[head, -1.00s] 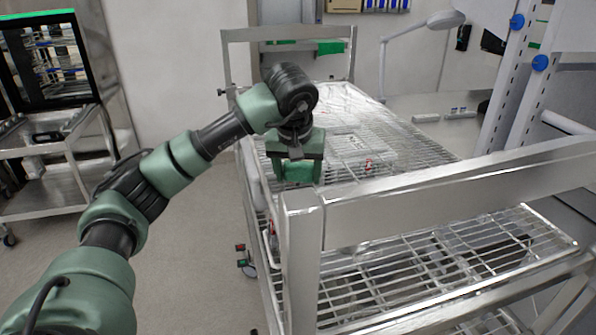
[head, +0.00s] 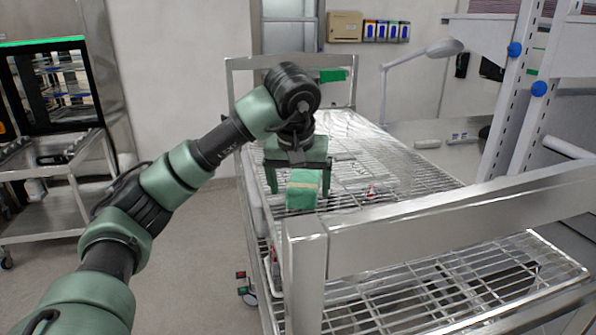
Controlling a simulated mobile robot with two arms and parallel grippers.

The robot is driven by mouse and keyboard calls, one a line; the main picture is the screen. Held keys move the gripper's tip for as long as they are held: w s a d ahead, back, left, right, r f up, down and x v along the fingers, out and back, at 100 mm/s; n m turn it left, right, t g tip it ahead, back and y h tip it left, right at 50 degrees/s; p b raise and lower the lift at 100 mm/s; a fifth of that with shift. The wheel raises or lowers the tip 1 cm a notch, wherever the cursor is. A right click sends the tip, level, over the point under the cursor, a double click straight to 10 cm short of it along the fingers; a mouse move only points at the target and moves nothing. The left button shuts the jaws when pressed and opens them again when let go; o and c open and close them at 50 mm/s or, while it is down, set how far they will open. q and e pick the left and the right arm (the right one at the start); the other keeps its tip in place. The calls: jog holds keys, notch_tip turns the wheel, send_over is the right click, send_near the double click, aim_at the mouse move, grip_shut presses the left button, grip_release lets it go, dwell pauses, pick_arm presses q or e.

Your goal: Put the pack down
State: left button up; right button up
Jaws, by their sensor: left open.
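The green pack (head: 303,188), with a pale band across its top, rests on the wire shelf of the metal cart (head: 440,206), near the shelf's left side. My left gripper (head: 299,188) is above and around it, with its fingers spread wide and a gap visible on the left of the pack. Whether the right finger touches the pack is hard to tell. The pack's underside is hidden. My right gripper is not in view.
The cart's thick front rail (head: 430,222) stands between me and the shelf. A small red item (head: 371,190) is on the shelf. Another cart (head: 60,190) stands at the left, with open floor between. A lamp (head: 445,48) reaches over the back counter.

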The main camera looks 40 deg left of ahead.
pick_arm(q)
jog(key=p+v, duration=0.1)
jog(key=v, duration=0.6)
